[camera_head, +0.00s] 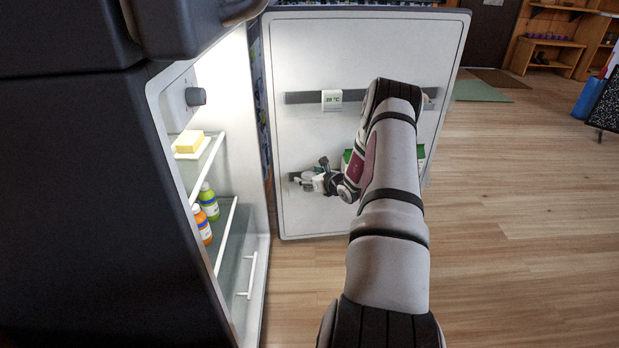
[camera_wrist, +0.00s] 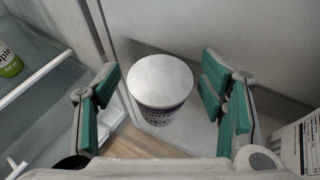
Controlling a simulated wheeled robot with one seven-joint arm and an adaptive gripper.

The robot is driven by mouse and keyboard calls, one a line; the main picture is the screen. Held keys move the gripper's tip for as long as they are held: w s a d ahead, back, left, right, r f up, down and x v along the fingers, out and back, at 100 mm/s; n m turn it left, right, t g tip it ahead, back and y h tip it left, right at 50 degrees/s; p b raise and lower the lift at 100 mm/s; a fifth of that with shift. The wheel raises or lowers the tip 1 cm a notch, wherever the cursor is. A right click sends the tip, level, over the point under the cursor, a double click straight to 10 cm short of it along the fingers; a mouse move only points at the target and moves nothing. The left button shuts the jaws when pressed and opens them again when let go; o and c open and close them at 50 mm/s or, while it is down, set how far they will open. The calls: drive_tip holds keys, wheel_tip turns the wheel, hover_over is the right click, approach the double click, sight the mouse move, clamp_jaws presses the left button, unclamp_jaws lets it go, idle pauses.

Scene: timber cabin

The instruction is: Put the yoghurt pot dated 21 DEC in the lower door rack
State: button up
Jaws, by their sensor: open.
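In the wrist view, a pot (camera_wrist: 161,92) with a plain white lid and a dark printed band sits between the spread fingers of my gripper (camera_wrist: 163,85). Gaps show on both sides, so neither finger pad grips it. In the head view, my gripper (camera_head: 314,179) is low against the inside of the open fridge door, at the left part of the lower door rack (camera_head: 294,181). My arm hides much of that rack, and the pot is hard to make out there. What bears the pot is unclear.
A green-and-white carton (camera_head: 420,157) shows behind my arm. Green (camera_head: 208,200) and orange (camera_head: 202,224) bottles and a yellow block (camera_head: 189,142) stand on the fridge shelves.

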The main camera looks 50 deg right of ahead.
drive_tip(key=shift+r, duration=0.25)
drive_tip(key=p+v, duration=0.4)
drive_tip(key=v, duration=0.8)
drive_tip(key=shift+d, duration=0.1)
